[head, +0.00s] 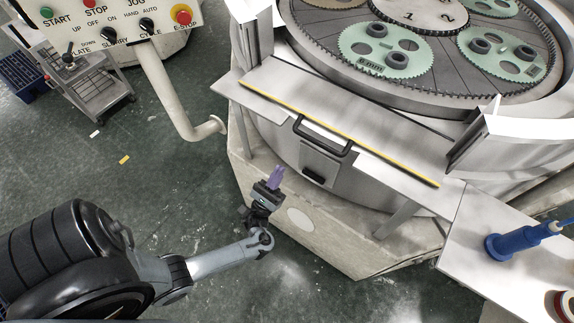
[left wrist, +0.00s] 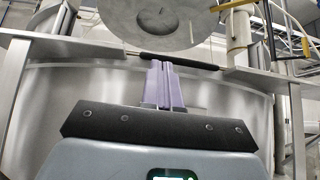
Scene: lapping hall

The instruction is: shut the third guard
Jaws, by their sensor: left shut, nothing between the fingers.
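The front guard (head: 345,115) of the round lapping machine is a metal panel lying folded outward, nearly flat, with a yellow-and-black strip along its outer edge. A black bar handle (head: 322,137) is at the middle of that edge. Guard panels on the left (head: 252,35) and right (head: 520,128) stand upright. No number marks which is third. My left gripper (head: 276,175) has purple fingers, shut and empty, below and in front of the handle, apart from it. In the left wrist view its fingers (left wrist: 165,84) point toward a dark bar (left wrist: 180,61) under the panel edge. My right gripper is out of view.
A control panel (head: 110,25) on a bent pale post (head: 170,90) stands at the upper left, beside a grey cart (head: 90,85). A side table (head: 500,260) with a blue tool (head: 515,243) is at the lower right. Green floor left of the machine is mostly clear.

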